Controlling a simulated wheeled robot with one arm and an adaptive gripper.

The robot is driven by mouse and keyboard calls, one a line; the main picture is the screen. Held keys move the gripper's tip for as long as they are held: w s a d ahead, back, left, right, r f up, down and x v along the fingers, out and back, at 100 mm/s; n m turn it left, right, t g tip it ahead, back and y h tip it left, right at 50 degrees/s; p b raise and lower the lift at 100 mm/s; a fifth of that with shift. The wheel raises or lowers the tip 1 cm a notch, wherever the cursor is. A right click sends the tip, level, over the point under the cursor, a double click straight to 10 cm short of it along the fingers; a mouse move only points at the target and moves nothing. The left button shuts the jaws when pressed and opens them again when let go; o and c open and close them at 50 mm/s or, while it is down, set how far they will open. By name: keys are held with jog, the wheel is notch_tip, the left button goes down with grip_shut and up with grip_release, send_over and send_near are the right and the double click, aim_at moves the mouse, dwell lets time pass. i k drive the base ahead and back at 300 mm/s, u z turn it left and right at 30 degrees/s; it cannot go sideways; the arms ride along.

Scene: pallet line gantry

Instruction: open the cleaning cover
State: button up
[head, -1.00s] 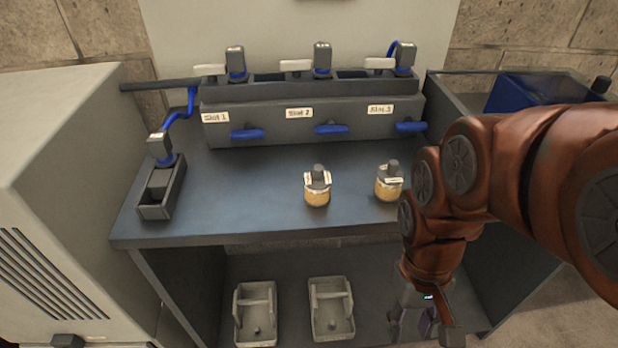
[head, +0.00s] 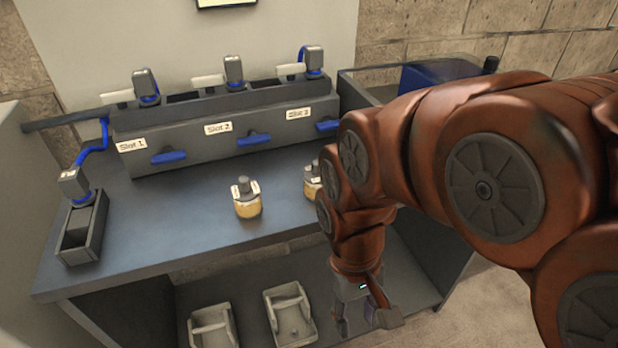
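No part is labelled as a cleaning cover, and I cannot tell which part it is. A dark blue box (head: 437,76) stands at the back right, partly hidden behind my arm. The grey slot unit (head: 200,148) on the bench has labels Slot 1, Slot 2 and Slot 3, with blue handles such as the one under Slot 1 (head: 168,157). My gripper (head: 365,318) hangs pointing down at the bench's front right, lower than the bench top and apart from the blue box and slot unit. Its fingers are small and dark, so their opening is unclear.
A narrow dark holder (head: 82,238) is at left. Two grey trays, left (head: 212,328) and right (head: 289,316), lie below. Floor (head: 490,310) is clear at right.

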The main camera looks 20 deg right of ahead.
aim_at(492, 63)
jog(key=u, duration=0.7)
jog(key=k, duration=0.5)
jog(key=z, duration=0.8)
jog(key=i, duration=0.45)
jog(key=u, duration=0.05)
jog(key=k, duration=1.25)
jog(key=z, duration=0.05)
jog(key=i, duration=0.8)
jog(key=z, duration=0.4)
